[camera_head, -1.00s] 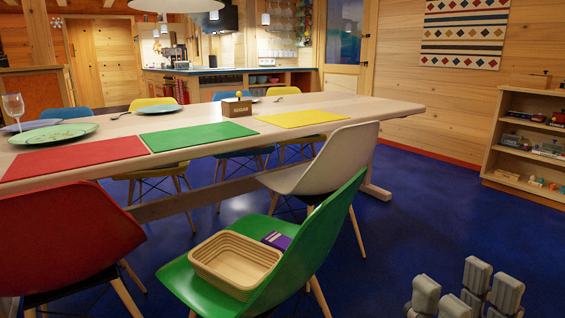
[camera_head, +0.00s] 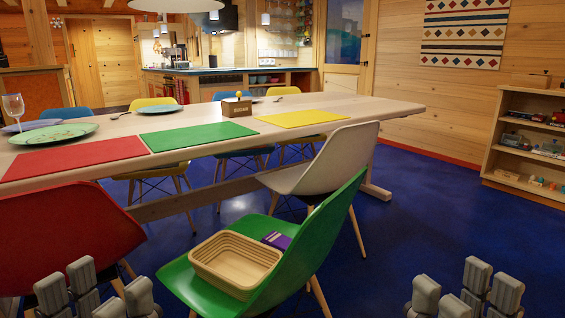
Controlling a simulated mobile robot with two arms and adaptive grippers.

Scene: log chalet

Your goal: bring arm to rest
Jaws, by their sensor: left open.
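My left gripper (camera_head: 97,290) is at the bottom left of the head view, in front of the red chair. Its grey fingers point up and stand apart with nothing between them. My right gripper (camera_head: 466,291) is at the bottom right, over the blue floor. Its grey fingers also stand apart and hold nothing. The lower parts of both grippers and the arms behind them are cut off by the bottom edge of the picture.
A red chair (camera_head: 68,232) and a green chair (camera_head: 318,243) stand close in front. The green seat holds a wooden basket (camera_head: 205,266) and a purple box (camera_head: 276,240). The long table (camera_head: 380,108) is behind. Blue floor (camera_head: 430,225) is clear at right.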

